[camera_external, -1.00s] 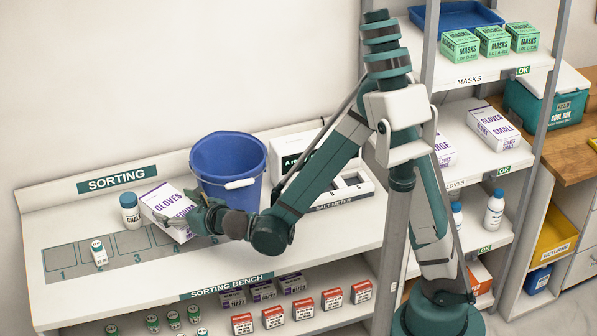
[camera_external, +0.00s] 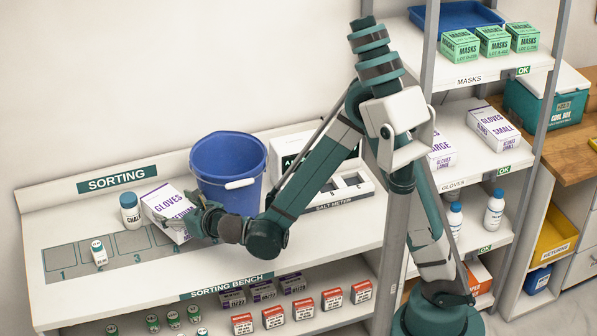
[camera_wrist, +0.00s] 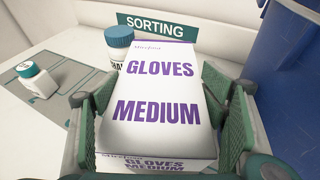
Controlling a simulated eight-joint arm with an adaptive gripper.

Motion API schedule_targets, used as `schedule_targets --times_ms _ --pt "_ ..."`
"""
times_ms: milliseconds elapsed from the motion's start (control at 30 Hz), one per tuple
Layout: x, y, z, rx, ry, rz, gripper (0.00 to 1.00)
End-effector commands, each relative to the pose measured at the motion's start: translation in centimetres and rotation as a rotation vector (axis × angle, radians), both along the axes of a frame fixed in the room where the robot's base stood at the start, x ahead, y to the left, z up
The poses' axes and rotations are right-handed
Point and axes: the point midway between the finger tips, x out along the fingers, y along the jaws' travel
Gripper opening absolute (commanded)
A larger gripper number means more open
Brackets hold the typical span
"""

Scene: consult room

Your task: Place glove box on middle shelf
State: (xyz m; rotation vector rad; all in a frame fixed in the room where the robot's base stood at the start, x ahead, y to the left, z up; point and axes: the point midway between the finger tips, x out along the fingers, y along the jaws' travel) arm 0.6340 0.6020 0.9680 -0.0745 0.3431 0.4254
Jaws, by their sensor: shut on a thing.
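The medium glove box (camera_external: 166,205) is white with purple lettering and is over the sorting bench, between the chalk bottle and the blue bucket. My gripper (camera_external: 190,222) is shut on it. In the wrist view the glove box (camera_wrist: 160,85) fills the middle, with a green pad on each side. Whether its underside touches the bench is hard to tell. The middle shelf (camera_external: 455,168) of the rack at right has a gloves label, and holds a large glove box (camera_external: 440,150) at left and a small glove box (camera_external: 493,128) at right, with bare shelf between them.
A blue bucket (camera_external: 227,170) stands right beside my gripper, with the salt meter (camera_external: 340,190) further right. A chalk bottle (camera_external: 130,210) and a small white bottle (camera_external: 99,252) are at left. A rack post (camera_external: 425,60) stands before the shelves.

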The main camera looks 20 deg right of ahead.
Motion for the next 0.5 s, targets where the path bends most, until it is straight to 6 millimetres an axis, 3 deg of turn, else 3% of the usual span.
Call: schedule_targets --times_ms 500 --pt "0.0 0.0 -4.3 0.000 0.000 0.000 0.49"
